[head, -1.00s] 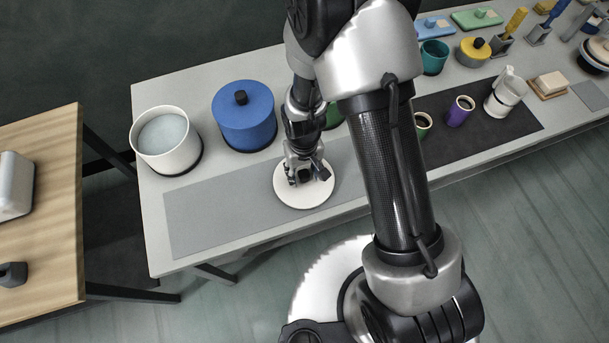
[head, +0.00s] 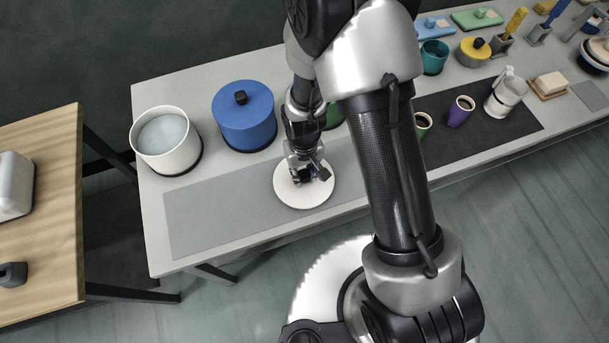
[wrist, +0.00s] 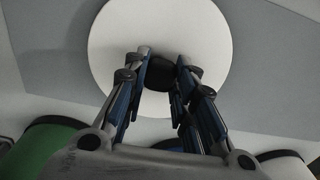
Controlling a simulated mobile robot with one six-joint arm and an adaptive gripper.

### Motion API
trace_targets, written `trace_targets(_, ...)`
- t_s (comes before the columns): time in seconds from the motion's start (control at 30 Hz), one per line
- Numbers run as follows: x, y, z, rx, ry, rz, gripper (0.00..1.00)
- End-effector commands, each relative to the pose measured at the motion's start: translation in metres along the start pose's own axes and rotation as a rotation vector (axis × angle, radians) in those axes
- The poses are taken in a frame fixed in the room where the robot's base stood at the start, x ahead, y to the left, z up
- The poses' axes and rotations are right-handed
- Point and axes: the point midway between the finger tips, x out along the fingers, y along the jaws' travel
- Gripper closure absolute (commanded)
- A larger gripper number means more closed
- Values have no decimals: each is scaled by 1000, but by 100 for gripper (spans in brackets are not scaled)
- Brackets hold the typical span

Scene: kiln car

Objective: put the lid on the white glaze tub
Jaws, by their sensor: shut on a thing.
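The white glaze tub (head: 190,156) stands open at the left end of the table, with pale grey-blue glaze showing inside. The white round lid (head: 289,195) is on the grey mat, right of the tub and in front of the blue lidded tub. The lid also shows in the wrist view (wrist: 205,38), with a dark knob (wrist: 160,73) at its middle. My gripper (head: 311,178) is over the lid, pointing down. In the wrist view my gripper (wrist: 162,75) has its two fingers on either side of the knob, shut on it. The lid appears to lie flat on the mat.
The blue tub (head: 245,117) with its lid on stands between the white tub and my arm. A green tub (head: 335,117) is partly hidden behind my arm. The grey mat (head: 220,213) is clear left of the lid. Cups and a dark mat (head: 490,127) are to the right.

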Motion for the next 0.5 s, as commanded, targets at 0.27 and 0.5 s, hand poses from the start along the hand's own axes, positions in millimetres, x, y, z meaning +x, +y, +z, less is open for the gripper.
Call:
trace_targets(0.27, -2, 0, 0, 0, 0, 0, 100)
trace_targets(0.5, -5, 0, 0, 0, 0, 0, 100)
